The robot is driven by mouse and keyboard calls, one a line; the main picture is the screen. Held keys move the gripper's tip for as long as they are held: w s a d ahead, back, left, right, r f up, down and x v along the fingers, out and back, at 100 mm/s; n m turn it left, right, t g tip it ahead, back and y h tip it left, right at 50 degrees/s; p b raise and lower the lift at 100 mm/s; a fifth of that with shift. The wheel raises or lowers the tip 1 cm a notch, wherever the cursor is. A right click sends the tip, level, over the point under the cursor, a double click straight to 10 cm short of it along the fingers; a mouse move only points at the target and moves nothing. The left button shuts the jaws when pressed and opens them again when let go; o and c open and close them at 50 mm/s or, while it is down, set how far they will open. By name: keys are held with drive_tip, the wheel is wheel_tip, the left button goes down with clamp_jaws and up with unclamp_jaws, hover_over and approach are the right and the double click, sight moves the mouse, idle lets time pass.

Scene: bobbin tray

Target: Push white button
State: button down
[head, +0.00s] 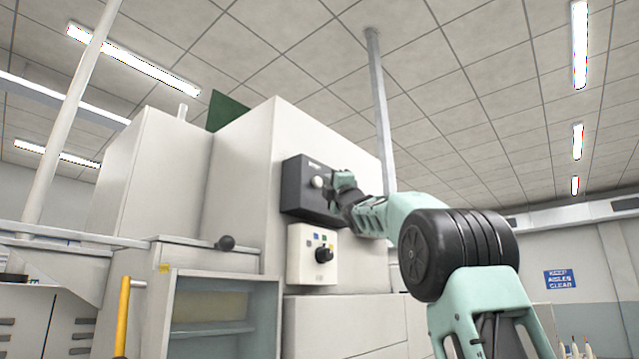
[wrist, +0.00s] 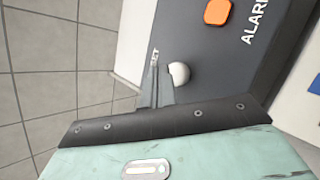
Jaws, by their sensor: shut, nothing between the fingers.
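The white button (head: 316,182) is a small round knob on a dark grey panel box (head: 293,190), fixed to the front of a tall off-white machine. In the wrist view the white button (wrist: 180,72) is close beside my fingers, partly covered by them at its lower left. My gripper (head: 334,181) is in front of the panel, just right of the button in the head view. In the wrist view my gripper (wrist: 154,62) is shut and empty. I cannot tell whether the fingertips touch the button or panel.
An orange button (wrist: 217,12) beside the lettering "ALAR" is on the same panel. Below the panel, a white box (head: 298,262) carries a black rotary knob (head: 323,254). A grey pole (head: 381,110) rises behind my arm. A yellow handle (head: 122,315) stands at lower left.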

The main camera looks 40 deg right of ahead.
drive_tip(key=shift+w, duration=0.1)
drive_tip(key=shift+w, duration=0.35)
drive_tip(key=shift+w+a, duration=0.1)
drive_tip(key=shift+w, duration=0.4)
idle(0.7)
drive_tip(key=shift+s, duration=0.1)
drive_tip(key=shift+s+b, duration=0.45)
drive_tip(key=shift+s, duration=0.35)
drive_tip(key=shift+h, duration=0.3)
drive_tip(key=shift+s+d+b, duration=0.15)
drive_tip(key=shift+s+b, duration=0.25)
drive_tip(key=shift+s, duration=0.85)
drive_tip(key=shift+s+d+b, duration=0.1)
drive_tip(key=shift+s+b, duration=0.25)
drive_tip(key=shift+s, duration=0.9)
